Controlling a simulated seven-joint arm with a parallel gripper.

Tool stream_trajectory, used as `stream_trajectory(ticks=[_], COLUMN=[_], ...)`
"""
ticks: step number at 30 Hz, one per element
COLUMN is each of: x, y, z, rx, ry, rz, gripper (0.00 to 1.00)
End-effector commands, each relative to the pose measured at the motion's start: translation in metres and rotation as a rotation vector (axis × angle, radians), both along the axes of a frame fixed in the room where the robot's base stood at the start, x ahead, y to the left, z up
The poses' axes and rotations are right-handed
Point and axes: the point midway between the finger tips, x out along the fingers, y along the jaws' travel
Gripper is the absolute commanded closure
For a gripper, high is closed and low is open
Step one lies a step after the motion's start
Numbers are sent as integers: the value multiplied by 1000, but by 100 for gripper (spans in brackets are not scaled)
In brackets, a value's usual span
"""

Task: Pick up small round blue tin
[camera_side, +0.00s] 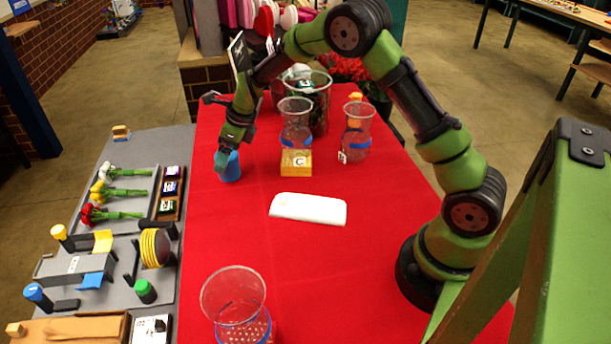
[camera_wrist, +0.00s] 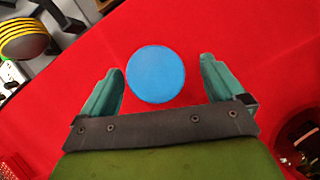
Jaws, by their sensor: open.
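The small round blue tin (camera_side: 230,172) stands on the red table in the side view, near its left edge. My gripper (camera_side: 226,155) is right above it, pointing down, and its fingers hide part of the tin's top. In the wrist view the tin's round blue top (camera_wrist: 156,75) lies between the two teal fingers of my gripper (camera_wrist: 161,84), closer to the left one. The gripper is open, with red cloth showing on both sides of the tin. I cannot tell whether the fingertips reach down beside it.
On the red table (camera_side: 300,255), clear vases (camera_side: 296,120), (camera_side: 357,135) and a yellow block marked C (camera_side: 296,163) stand right of the tin. A white slab (camera_side: 308,208) lies in front. Another clear vase (camera_side: 237,300) stands near. A grey bench (camera_side: 150,215) with flowers is at left.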

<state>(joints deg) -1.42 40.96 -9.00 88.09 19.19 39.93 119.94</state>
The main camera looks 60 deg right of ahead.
Motion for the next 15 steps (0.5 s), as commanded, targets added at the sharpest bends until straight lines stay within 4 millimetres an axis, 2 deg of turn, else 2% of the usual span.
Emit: stream_trajectory(ticks=[6, 10, 15], x=[7, 10, 11], y=[8, 10, 10], z=[-33, -41, -41], rx=[0, 0, 0], ry=[3, 2, 1], rz=[0, -1, -1], gripper=[4, 4, 4])
